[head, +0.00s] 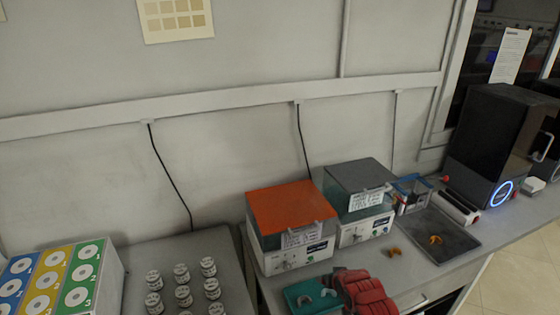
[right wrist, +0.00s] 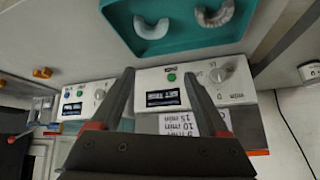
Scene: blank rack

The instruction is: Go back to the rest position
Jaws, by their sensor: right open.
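My right gripper (right wrist: 158,76) shows in the right wrist view with its two fingers apart and nothing between them. Beyond the fingers is the front panel of a white machine (right wrist: 153,78) with a small display, a green button and a knob. I cannot tell how far the fingertips are from it.
An orange-topped machine (head: 291,208) and a grey-topped machine (head: 361,174) stand on the bench.

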